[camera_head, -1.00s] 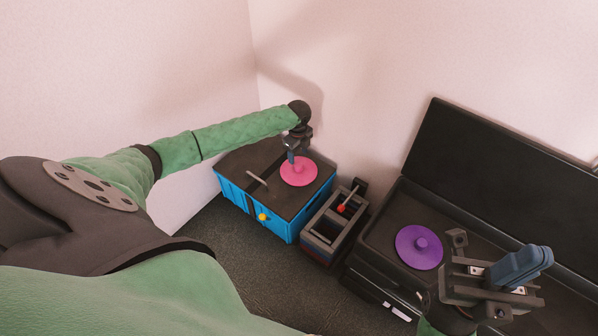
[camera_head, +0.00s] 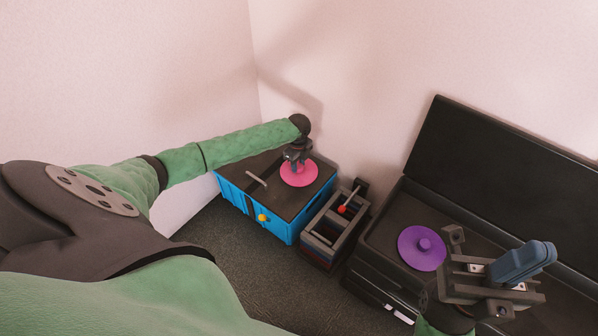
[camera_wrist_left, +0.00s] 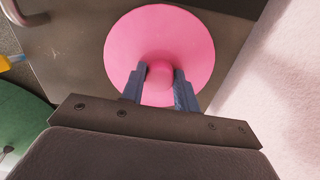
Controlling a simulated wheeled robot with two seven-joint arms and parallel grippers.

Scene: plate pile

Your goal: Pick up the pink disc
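The pink disc (camera_head: 299,174) lies flat on the dark top of a blue cabinet (camera_head: 290,205) in the corner. In the left wrist view the disc (camera_wrist_left: 160,35) shows a round pink knob (camera_wrist_left: 160,72) at its middle. My left gripper (camera_head: 297,168) is low over the disc. In the left wrist view its two blue-grey fingers (camera_wrist_left: 160,85) stand on either side of the knob, apart, with a small gap visible. My right gripper (camera_head: 520,265) is at the lower right, beside a purple disc (camera_head: 421,247); its blue fingers look close together, and their gap is not clear.
The purple disc with a knob lies on a black unit with a tall black back panel (camera_head: 500,170). A small dark crate with a red-tipped lever (camera_head: 343,209) stands between it and the cabinet. A grey handle (camera_head: 257,179) lies left of the pink disc. Walls close the corner behind.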

